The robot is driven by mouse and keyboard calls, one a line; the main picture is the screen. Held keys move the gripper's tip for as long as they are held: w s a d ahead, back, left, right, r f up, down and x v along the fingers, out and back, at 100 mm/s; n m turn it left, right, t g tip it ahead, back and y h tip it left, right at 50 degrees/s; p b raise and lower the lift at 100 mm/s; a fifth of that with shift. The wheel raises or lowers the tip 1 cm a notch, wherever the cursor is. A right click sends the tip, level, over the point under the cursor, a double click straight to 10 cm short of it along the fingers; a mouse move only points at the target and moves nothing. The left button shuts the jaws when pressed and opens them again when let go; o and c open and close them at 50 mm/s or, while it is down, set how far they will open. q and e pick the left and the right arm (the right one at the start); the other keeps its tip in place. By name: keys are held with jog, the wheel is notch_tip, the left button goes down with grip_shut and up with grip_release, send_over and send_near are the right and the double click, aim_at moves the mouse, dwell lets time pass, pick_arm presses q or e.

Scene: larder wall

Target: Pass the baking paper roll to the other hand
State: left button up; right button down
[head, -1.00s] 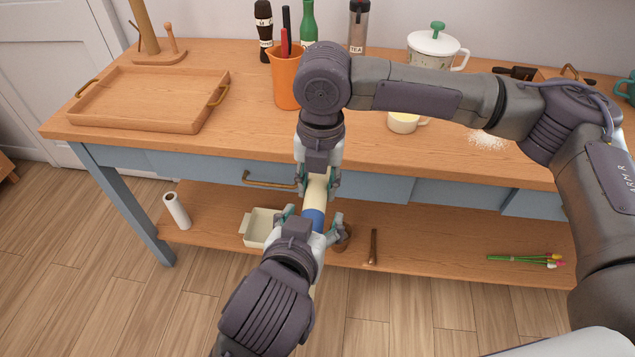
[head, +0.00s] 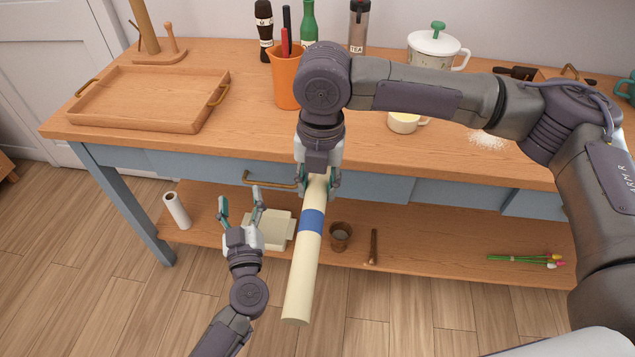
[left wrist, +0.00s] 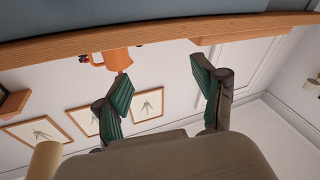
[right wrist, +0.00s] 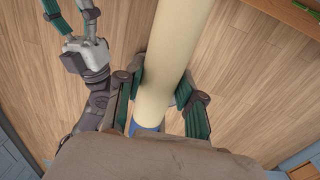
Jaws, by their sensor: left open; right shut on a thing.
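The baking paper roll (head: 303,270) is a long cream cylinder with a blue band, in front of the table in the head view. My right gripper (head: 320,185) is shut on its upper end, and the rest slants down toward me. The roll (right wrist: 170,55) also runs between the right gripper's fingers (right wrist: 160,100) in the right wrist view. My left gripper (head: 240,208) is open and empty, to the left of the roll and apart from it. In the left wrist view its open fingers (left wrist: 170,100) have nothing between them, and the roll's end (left wrist: 44,160) shows at lower left.
The table (head: 240,140) holds a wooden tray (head: 150,100), an orange utensil cup (head: 287,80), bottles and a lidded pot (head: 435,48). On the lower shelf are a white paper roll (head: 177,211), a cream dish (head: 275,232), a brown pot (head: 340,235) and flowers (head: 527,260).

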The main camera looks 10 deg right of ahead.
pick_arm(q)
jog(key=s+a+f+m+g+h, duration=0.1)
jog(key=s+a+f+m+g, duration=0.3)
jog(key=f, duration=0.7)
jog(key=s+d+f+g+h, duration=0.1)
jog(key=s+f+g, duration=0.1)
jog(key=s+f, duration=0.65)
jog(key=s+a+f+m+g+h, duration=0.2)
jog(key=f, duration=1.2)
jog(key=s+a+f+g+y, duration=0.1)
jog(key=s+a+f+g, duration=0.2)
jog(key=s, duration=0.8)
jog(key=s+a+f+g+y, duration=0.1)
jog(key=s+a+f+g, duration=0.2)
jog(key=s+f, duration=0.5)
jog(key=s+a+f+g+y, duration=0.1)
jog(key=s+a+f+g, duration=0.3)
jog(key=s, duration=0.9)
notch_tip(320, 180, down, 2)
jog(key=shift+s+f+g, duration=0.1)
jog(key=shift+s+g, duration=0.2)
jog(key=shift+s, duration=0.05)
